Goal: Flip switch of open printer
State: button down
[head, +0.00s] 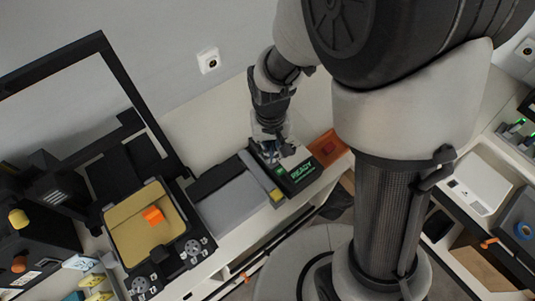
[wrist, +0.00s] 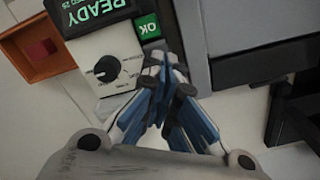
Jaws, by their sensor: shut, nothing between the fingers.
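An open-frame printer (head: 103,36) with a tall black gantry stands at the left in the head view. Its gold bed (head: 130,240) carries an orange cube (head: 153,215). I cannot make out a switch on it. My gripper (head: 270,156) is to its right, over a different device (head: 299,170) with a green READY display. In the wrist view my gripper (wrist: 166,66) is shut and empty, its tips just below the green OK key (wrist: 147,27) and right of a white panel with a black knob (wrist: 107,69). I cannot tell whether the tips touch the device.
A red-orange tray (head: 328,148) sits right of the READY device; it also shows in the wrist view (wrist: 30,62). A grey flat section (head: 235,205) lies between device and printer. Another black machine (head: 35,235) stands far left. The wall behind has a socket (head: 208,60).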

jog(key=shift+f+b, duration=0.6)
jog(key=shift+f, duration=0.2)
dwell(0.6)
notch_tip(320, 180, up, 7)
jog(key=p, duration=0.5)
jog(key=shift+p, duration=0.4)
dwell(0.4)
jog(key=s+d+r+t+b, duration=0.4)
jog(key=s+d+r, duration=0.7)
jog(key=r, duration=0.5)
jog(key=s, duration=0.2)
jog(key=shift+s+m+t, duration=0.3)
jog(key=shift+m, duration=0.1)
jog(key=shift+w+a+r, duration=0.1)
jog(key=shift+w, duration=0.05)
